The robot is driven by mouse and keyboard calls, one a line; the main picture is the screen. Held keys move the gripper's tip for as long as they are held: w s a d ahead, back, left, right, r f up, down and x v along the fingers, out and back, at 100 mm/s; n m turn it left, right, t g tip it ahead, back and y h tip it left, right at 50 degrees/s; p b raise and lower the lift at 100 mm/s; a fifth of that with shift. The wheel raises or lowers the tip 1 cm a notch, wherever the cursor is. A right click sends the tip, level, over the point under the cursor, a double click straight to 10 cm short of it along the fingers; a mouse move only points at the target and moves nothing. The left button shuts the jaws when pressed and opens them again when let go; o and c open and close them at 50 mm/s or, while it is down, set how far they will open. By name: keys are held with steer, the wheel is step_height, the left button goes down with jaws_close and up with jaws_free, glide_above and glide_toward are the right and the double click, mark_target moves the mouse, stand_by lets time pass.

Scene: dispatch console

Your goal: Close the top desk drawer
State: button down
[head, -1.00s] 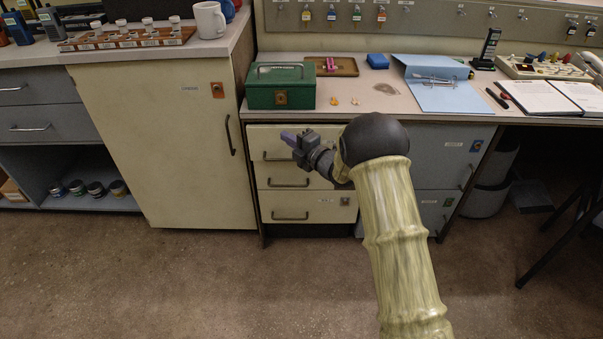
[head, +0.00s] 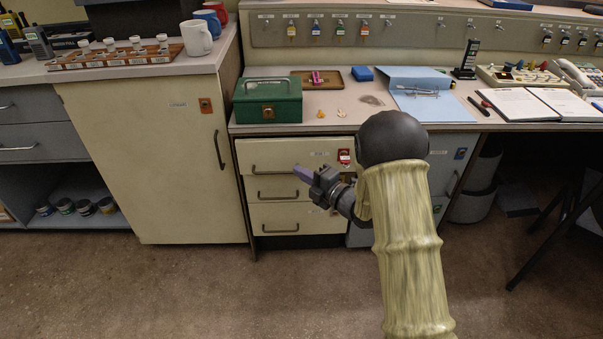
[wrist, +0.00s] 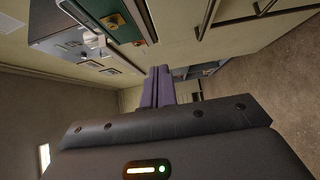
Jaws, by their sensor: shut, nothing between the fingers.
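The top desk drawer (head: 285,152) is the uppermost of three cream drawers under the desk, with a bar handle and a red tag at its right. Its front looks taller than the lower ones and seems to stand slightly proud. No inside shows, so I cannot tell how far it is out. My gripper (head: 302,174), with purple fingers, is shut and empty. It is in front of the drawers, near the lower edge of the top front; contact cannot be told. The fingers also show in the wrist view (wrist: 158,88).
Below are the second drawer (head: 272,190) and bottom drawer (head: 285,219). A green cash box (head: 268,102) stands on the desk above. A cream cupboard (head: 140,170) stands at left, a grey one at right. The floor (head: 200,290) in front is clear.

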mark_target(291, 143)
step_height(291, 143, down, 9)
steer(key=a+n+t+h+p, duration=0.2)
steer(key=n+h+p, duration=0.1)
steer(key=h+p, duration=0.5)
steer(key=s+r+n+t+h+p, duration=0.3)
steer(key=r+n+t+h+p, duration=0.1)
steer(key=r, duration=0.4)
steer(key=shift+a+r+n+t+p, duration=0.35)
steer(key=shift+a+n+p, duration=0.1)
steer(key=shift+n+p, duration=0.5)
steer(key=w, duration=0.4)
steer(key=w+a, duration=0.1)
steer(key=w, duration=0.4)
steer(key=w+b, duration=0.1)
steer(key=w, duration=0.4)
steer(key=shift+a, duration=0.2)
